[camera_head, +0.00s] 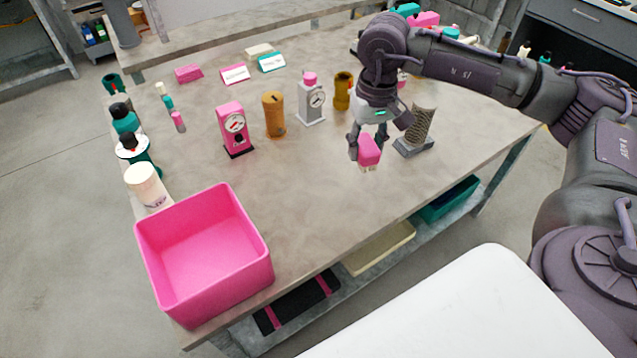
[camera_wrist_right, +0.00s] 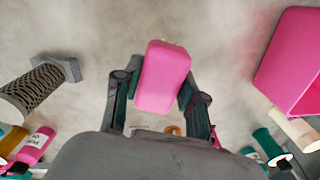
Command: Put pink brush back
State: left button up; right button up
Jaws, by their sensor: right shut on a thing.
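The pink brush (camera_head: 369,149) hangs under my right gripper (camera_head: 368,137) in the head view, with its pale bristles pointing down. In the right wrist view the brush's pink back (camera_wrist_right: 163,78) sits between the two fingers of my right gripper (camera_wrist_right: 160,92), which is shut on it. The brush appears to be above the table (camera_head: 310,190), left of a grey holder with a perforated cylinder (camera_head: 421,125). That cylinder also shows in the right wrist view (camera_wrist_right: 38,90). My left gripper is not in view.
A large pink bin (camera_head: 205,256) stands at the table's front left corner. A pink pump (camera_head: 234,128), an orange cylinder (camera_head: 274,115) and a grey pump (camera_head: 312,102) stand mid-table. Several bottles line the left edge. The table's front middle is clear.

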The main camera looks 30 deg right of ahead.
jog(key=d+f+m, duration=0.1)
jog(key=d+f, duration=0.1)
jog(key=d, duration=0.6)
jog(key=w+a+f, duration=0.2)
jog(key=w+a+f+p, duration=0.1)
jog(key=w+a+f, duration=0.1)
jog(key=a, duration=0.1)
jog(key=w+a+f, duration=0.2)
jog(key=w, duration=0.1)
jog(key=shift+w+a+f, duration=0.1)
jog(key=shift+a+f, duration=0.15)
jog(key=shift+a, duration=0.1)
jog(key=shift+w+a+f, duration=0.1)
jog(key=shift+f, duration=0.15)
notch_tip(320, 180, down, 3)
jog(key=shift+f+p, duration=0.15)
jog(key=shift+p, duration=0.5)
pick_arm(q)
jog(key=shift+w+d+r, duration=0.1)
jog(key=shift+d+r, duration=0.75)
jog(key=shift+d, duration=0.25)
pick_arm(e)
jog(key=shift+f, duration=0.25)
